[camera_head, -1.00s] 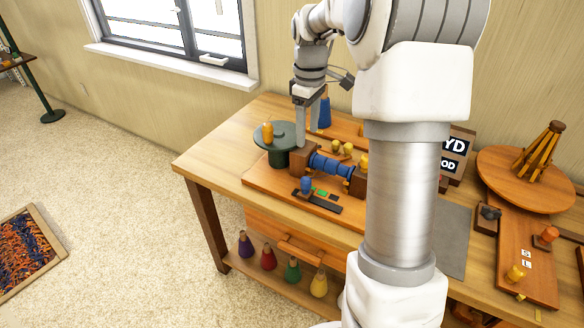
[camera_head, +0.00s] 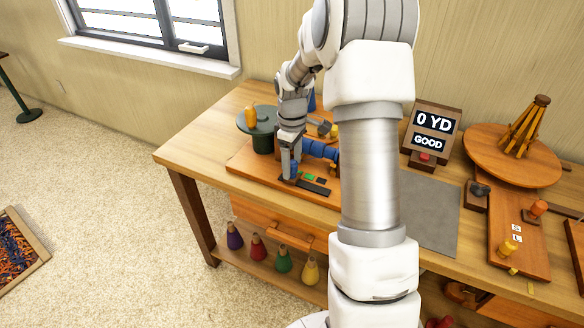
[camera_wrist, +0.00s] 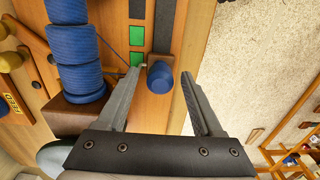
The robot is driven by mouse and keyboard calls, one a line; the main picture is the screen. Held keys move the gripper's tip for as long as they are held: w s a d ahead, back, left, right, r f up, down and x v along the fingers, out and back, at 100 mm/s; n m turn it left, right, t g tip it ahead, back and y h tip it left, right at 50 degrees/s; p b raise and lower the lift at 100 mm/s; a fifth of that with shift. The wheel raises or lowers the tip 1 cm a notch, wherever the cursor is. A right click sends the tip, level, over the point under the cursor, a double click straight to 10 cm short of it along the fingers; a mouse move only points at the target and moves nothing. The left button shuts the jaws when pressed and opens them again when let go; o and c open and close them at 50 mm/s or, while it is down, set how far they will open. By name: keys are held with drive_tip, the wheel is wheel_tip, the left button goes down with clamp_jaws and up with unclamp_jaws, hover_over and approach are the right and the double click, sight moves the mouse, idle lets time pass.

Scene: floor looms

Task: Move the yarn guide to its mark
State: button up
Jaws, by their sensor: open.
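The yarn guide (camera_wrist: 160,77), which I take to be the blue knob, sits on a dark rail (camera_wrist: 165,28) in the wrist view. Green patches lie beside the rail, one close to the knob (camera_wrist: 136,59) and one farther along (camera_wrist: 136,36). My gripper (camera_wrist: 164,72) is open, with its fingertips on either side of the knob; I cannot tell whether they touch it. In the head view my gripper (camera_head: 289,177) is down at the left end of the rail (camera_head: 315,188), largely hiding the knob.
Blue yarn is wound on a roller (camera_wrist: 78,75) beside the rail. A green round stand (camera_head: 262,140) carries an orange cone (camera_head: 251,116). A display (camera_head: 433,130) reads "0 YD" and "GOOD". A grey mat (camera_head: 430,215) is bare.

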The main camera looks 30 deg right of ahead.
drive_tip(key=shift+f, duration=0.55)
clamp_jaws()
idle(1.1)
